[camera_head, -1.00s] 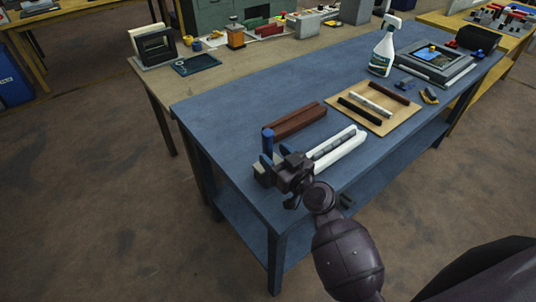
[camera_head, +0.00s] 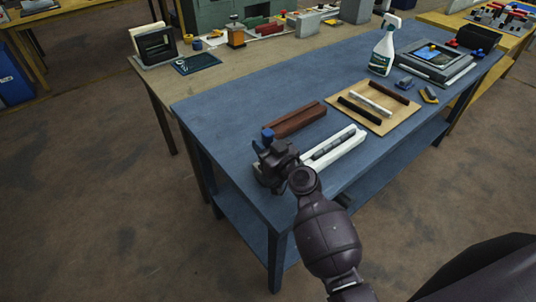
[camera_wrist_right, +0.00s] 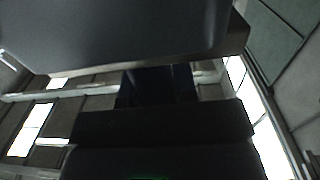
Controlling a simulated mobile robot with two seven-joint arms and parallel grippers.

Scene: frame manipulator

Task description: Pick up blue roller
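The blue roller (camera_head: 268,134) stands near the left front edge of the blue table. Only its upper end shows clearly in the head view, because my right gripper (camera_head: 268,150) covers the rest. My right gripper is right at the roller, low over the table. In the right wrist view, a dark bluish shape (camera_wrist_right: 157,86) lies between the dark gripper parts above and below. It is too dark to tell whether the fingers press on it. My left gripper is not in view.
A reddish-brown block (camera_head: 298,119) lies behind the gripper, and a white channel piece (camera_head: 335,149) lies to its right. Farther right are a wooden board (camera_head: 379,108) with bars and a spray bottle (camera_head: 383,50). The blue table's left rear (camera_head: 225,110) is clear.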

